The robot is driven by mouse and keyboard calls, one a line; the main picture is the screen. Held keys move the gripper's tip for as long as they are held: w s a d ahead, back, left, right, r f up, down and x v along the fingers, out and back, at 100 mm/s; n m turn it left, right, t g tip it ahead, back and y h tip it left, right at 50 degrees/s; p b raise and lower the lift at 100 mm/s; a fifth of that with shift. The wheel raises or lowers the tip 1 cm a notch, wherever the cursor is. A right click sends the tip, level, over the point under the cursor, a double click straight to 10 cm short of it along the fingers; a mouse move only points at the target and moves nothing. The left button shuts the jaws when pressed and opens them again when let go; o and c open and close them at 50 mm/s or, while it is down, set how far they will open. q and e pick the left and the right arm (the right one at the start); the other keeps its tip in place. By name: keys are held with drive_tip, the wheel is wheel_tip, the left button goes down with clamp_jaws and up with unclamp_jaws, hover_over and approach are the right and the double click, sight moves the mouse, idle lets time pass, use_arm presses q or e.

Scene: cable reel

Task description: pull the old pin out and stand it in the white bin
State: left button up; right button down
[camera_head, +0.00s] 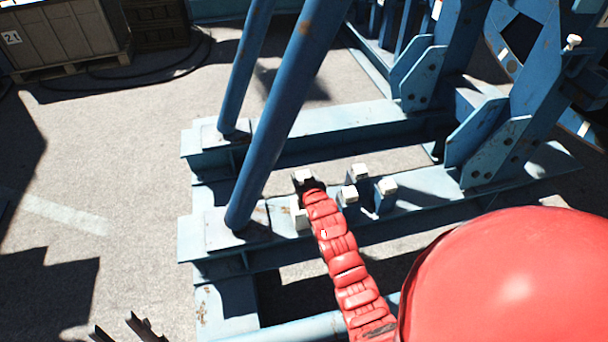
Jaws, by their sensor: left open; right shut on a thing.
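My red segmented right arm reaches from the lower right to the blue steel frame (420,205). Its dark gripper (308,184), small and partly shaded, is shut on a white-headed pin (303,175) at the frame's near beam. I cannot tell whether this pin is still seated, as its lower part is hidden. My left gripper (124,330) is open and empty at the bottom left, over the ground, cut by the picture's edge. No white bin can be made out.
Several white-topped blue posts, one at the right (386,187), stand close to the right gripper. Two slanted blue tubes (285,115) rise to its left. A crate (65,38) and black hose (185,68) lie far left. Open concrete (120,150) is at left.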

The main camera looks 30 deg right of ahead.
drive_tip(key=shift+f, duration=0.35)
drive_tip(key=shift+f, duration=0.1)
idle(0.5)
drive_tip(key=shift+f+b, duration=0.95)
drive_tip(key=shift+f, duration=0.45)
drive_tip(key=shift+f, duration=0.15)
drive_tip(key=shift+f+b, duration=1.9)
drive_tip(key=shift+f, duration=1.2)
drive_tip(key=shift+f, duration=0.1)
drive_tip(key=shift+f+b, duration=0.35)
drive_tip(key=shift+f, duration=0.1)
